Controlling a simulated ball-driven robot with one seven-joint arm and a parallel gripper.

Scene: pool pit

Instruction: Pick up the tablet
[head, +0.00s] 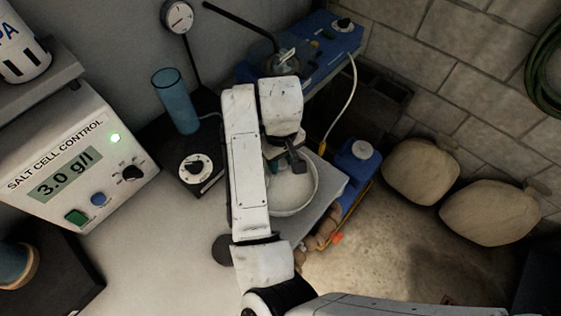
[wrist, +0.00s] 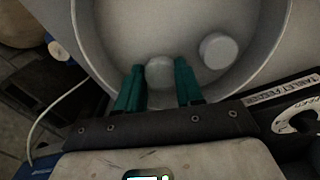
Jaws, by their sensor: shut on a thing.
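A round whitish tablet (wrist: 160,71) is between the two green fingertips of my gripper (wrist: 160,87) in the wrist view. My gripper is shut on it, inside a round pale tub (wrist: 98,62). A second round tablet (wrist: 218,50) lies on the tub floor to the right of the fingers, apart from them. In the head view my gripper (head: 297,163) points down into the tub (head: 316,192). The held tablet cannot be made out there, and my arm covers the tub's left side.
A salt cell control box (head: 70,165) stands at the left. A blue cylinder (head: 176,101) and a black dial unit (head: 195,168) stand behind my arm. A blue jug (head: 354,163) is right of the tub. Sacks (head: 492,212) lie by the block wall.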

